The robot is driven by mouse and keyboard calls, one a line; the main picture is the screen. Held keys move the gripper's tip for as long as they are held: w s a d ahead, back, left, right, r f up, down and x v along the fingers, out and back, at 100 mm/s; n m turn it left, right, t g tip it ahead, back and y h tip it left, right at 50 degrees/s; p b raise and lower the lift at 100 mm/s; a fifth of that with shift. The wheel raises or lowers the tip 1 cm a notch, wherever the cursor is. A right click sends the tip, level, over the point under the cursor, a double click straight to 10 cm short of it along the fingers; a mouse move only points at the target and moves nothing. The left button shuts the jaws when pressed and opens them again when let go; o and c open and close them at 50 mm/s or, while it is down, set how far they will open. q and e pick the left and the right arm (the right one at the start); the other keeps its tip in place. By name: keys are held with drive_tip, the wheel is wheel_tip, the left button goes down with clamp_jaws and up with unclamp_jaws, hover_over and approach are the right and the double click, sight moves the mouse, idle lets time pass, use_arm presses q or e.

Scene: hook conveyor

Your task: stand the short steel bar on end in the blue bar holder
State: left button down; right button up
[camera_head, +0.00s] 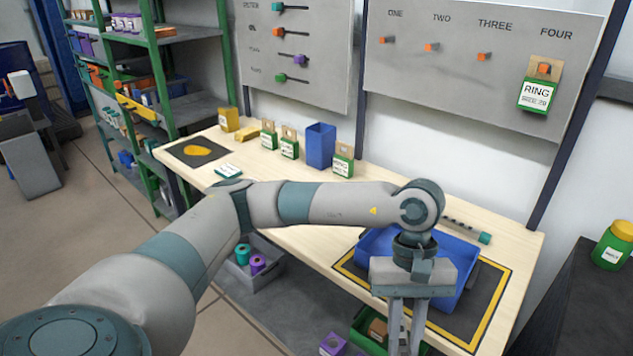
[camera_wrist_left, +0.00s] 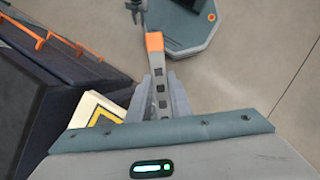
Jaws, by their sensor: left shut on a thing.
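My left gripper (camera_head: 404,345) hangs fingers down over the front of the table, in front of the blue tray. It is shut on a grey bar with square holes, which shows between the fingers in the head view (camera_head: 404,325). In the left wrist view the bar (camera_wrist_left: 160,100) lies along the fingers, and its orange end (camera_wrist_left: 154,41) sticks out past the fingertips (camera_wrist_left: 158,85). A tall blue open box (camera_head: 320,146), which looks like the bar holder, stands upright at the back of the table, well away from the gripper. My right gripper is not in view.
A blue tray (camera_head: 462,262) sits on a yellow-edged dark mat (camera_head: 490,290). A dark-holed bar with a teal end (camera_head: 485,238) lies behind it. RING boxes (camera_head: 342,162) stand beside the blue box. Grey (camera_head: 250,275) and green (camera_head: 372,330) bins sit below the table.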

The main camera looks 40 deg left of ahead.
use_arm(q)
drive_tip(key=w+a+m+g+y, duration=0.1)
drive_tip(key=w+a+m+y, duration=0.1)
drive_tip(key=a+m, duration=0.5)
drive_tip(key=shift+a+f+y, duration=0.2)
drive_tip(key=shift+a+y, duration=0.05)
drive_tip(key=shift+y, duration=0.05)
drive_tip(key=shift+a, duration=0.1)
